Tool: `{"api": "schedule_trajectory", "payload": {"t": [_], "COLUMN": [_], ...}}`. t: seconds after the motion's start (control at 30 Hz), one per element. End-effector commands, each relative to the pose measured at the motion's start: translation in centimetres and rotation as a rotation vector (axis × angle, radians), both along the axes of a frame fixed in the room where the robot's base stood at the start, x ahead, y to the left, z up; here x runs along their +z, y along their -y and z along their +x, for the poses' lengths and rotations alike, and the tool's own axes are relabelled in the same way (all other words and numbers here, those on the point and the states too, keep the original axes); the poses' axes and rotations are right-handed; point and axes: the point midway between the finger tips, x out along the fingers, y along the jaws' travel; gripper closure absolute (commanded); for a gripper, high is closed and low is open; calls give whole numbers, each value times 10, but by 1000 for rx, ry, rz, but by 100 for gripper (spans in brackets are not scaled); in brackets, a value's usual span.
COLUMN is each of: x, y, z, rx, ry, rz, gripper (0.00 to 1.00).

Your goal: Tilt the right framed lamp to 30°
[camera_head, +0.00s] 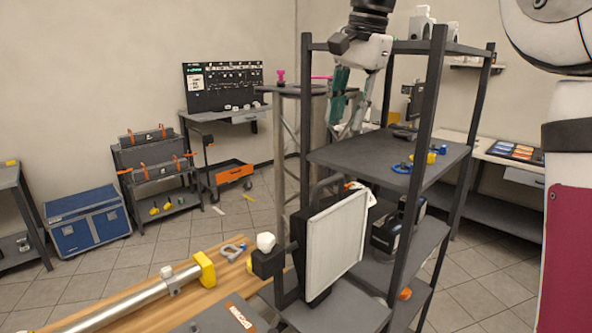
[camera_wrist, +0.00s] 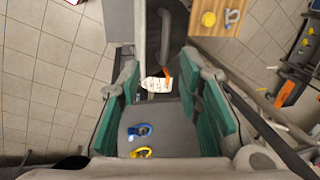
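One framed lamp shows in the head view, a pale panel (camera_head: 336,243) in a black frame, facing right and standing nearly upright. A black side bracket with a white knob (camera_head: 266,242) is at its left. I cannot tell its exact tilt angle. My gripper (camera_head: 346,106), with teal finger pads, hangs above and behind the lamp, apart from it, by the dark rack. In the wrist view my gripper (camera_wrist: 163,98) is open, its teal pads wide apart, with nothing held between them. A narrow grey slab at the wrist view's top may be the lamp; I cannot tell.
The dark rack (camera_head: 383,153) has uprights close to my gripper. Blue (camera_head: 402,168) and yellow (camera_head: 431,158) clips lie on its middle shelf. A wooden bench (camera_head: 211,290) with a metal tube (camera_head: 130,300) is front left. The floor at left is partly clear.

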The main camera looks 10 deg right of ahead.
Motion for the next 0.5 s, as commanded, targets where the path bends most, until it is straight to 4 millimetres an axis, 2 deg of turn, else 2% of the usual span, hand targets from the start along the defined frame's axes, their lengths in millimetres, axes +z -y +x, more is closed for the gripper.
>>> {"api": "schedule_trajectory", "payload": {"t": [0.1, 0.27, 0.5], "x": [-1, -9, -48], "y": [2, 1, -3], "z": [12, 14, 19], "rx": [-34, -43, -41], "ry": [-15, -21, -23], "rz": [10, 13, 14], "gripper": [68, 68, 68]}}
